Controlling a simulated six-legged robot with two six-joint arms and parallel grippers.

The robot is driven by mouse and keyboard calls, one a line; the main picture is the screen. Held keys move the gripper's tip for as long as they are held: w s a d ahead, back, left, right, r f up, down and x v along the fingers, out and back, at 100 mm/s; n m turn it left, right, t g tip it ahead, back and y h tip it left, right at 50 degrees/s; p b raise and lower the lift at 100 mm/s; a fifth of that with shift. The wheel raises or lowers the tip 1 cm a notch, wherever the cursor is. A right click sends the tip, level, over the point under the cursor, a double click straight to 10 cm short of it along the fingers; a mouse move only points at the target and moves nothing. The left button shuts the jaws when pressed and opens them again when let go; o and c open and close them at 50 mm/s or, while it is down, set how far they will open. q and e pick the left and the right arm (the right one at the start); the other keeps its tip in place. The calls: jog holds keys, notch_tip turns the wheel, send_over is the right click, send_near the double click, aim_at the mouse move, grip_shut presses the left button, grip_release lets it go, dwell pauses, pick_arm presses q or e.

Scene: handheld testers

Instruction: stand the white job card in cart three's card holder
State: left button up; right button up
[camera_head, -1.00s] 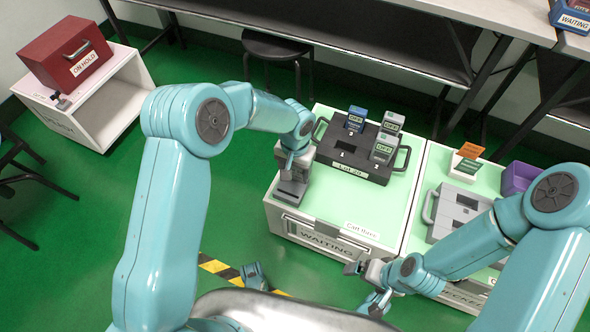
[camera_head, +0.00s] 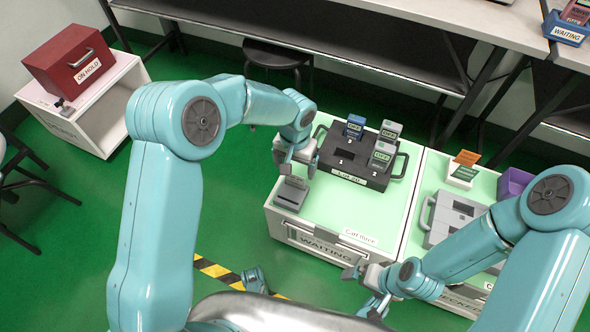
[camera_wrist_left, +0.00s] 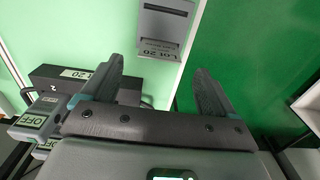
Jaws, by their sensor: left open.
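A grey block with a slot (camera_head: 291,193), which looks like the card holder, sits at the left front corner of the cart labelled Cart three (camera_head: 330,215). In the left wrist view the block (camera_wrist_left: 164,22) has a pale strip lettered "LOT 20" (camera_wrist_left: 160,50) along its near edge. I cannot tell if this strip is the white job card or a label; no other white card is clear. My left gripper (camera_head: 297,166) is open, just above and behind the block, with nothing between its fingers (camera_wrist_left: 158,70). My right gripper (camera_head: 358,272) is low in front of the cart, its jaws unclear.
The right cart holds a white rack (camera_head: 460,175) with orange and green cards, a grey tray (camera_head: 455,215) and a purple bin (camera_head: 514,183). A red box (camera_head: 70,60) stands far left.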

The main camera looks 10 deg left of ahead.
pick_arm(q)
notch_tip(320, 180, up, 6)
jog(key=p, duration=0.1)
jog(key=s+f+n+h, duration=0.1)
jog(key=s+f+h, duration=0.2)
jog(key=s+f, duration=0.9)
jog(key=s+f+n, duration=0.1)
jog(key=s+f, duration=0.1)
jog(key=s, duration=0.3)
jog(key=s+a+f+n+h, duration=0.1)
jog(key=s+f+n, duration=0.1)
jog(key=s, duration=0.4)
jog(key=shift+s+a+f+t, duration=0.2)
jog(key=shift+s+a+t, duration=0.1)
jog(key=shift+p, duration=0.3)
notch_tip(320, 180, up, 29)
jog(key=p, duration=2.9)
jog(key=shift+s+d, duration=0.15)
